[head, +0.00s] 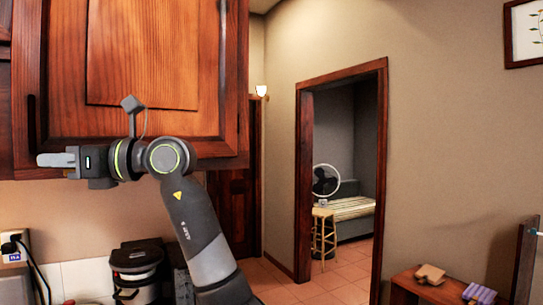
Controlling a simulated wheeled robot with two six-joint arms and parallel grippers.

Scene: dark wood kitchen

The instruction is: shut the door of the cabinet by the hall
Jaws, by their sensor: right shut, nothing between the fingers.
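The wooden cabinet door (150,50) fills the upper left of the head view, a reddish-brown raised panel in a frame. A dark upright handle (31,122) is near its lower left corner. I cannot tell whether the door is flush with the cabinet or slightly ajar. My right gripper (45,160) is shut and empty, pointing left at the door's lower edge, just below the handle. I cannot tell if it touches the wood. My right forearm rises from below and hides part of the door's lower right. My left gripper is out of view.
Below, a black and white appliance (137,268) stands near a wall outlet (14,248) with a plug. A doorway (345,180) shows a fan (325,180) and stool (322,235). A low wooden table (440,290) is at the lower right. Tiled floor between is clear.

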